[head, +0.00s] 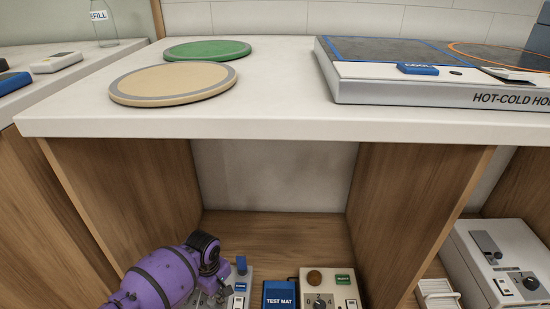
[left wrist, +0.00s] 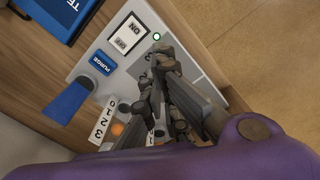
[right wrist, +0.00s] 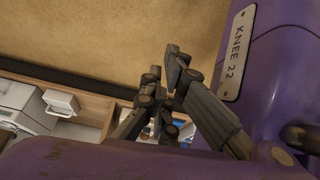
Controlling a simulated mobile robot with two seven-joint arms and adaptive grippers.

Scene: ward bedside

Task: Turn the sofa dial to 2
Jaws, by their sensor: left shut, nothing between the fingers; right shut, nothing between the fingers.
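A cream control box (head: 333,273) stands on the lower shelf, with a dial (head: 319,302) marked 0, 2 and 4. I cannot read a sofa label on it or tell the dial's setting. My left gripper (head: 222,292) is shut and empty, left of this box, over another grey panel. In the left wrist view the shut fingers (left wrist: 160,62) hang over that panel (left wrist: 88,68) and hide part of it. My right gripper (right wrist: 165,75) is shut and empty in the right wrist view, away from the control boxes. It is not seen in the head view.
The left panel bears a blue lever (left wrist: 70,103), a PURGE button (left wrist: 103,63) and an ON/OFF rocker (left wrist: 130,34). A blue TEST MAT block (head: 279,296) stands between the boxes. A grey machine (head: 500,255) with a black dial stands right, past a wooden divider (head: 405,210). The countertop (head: 280,119) overhangs.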

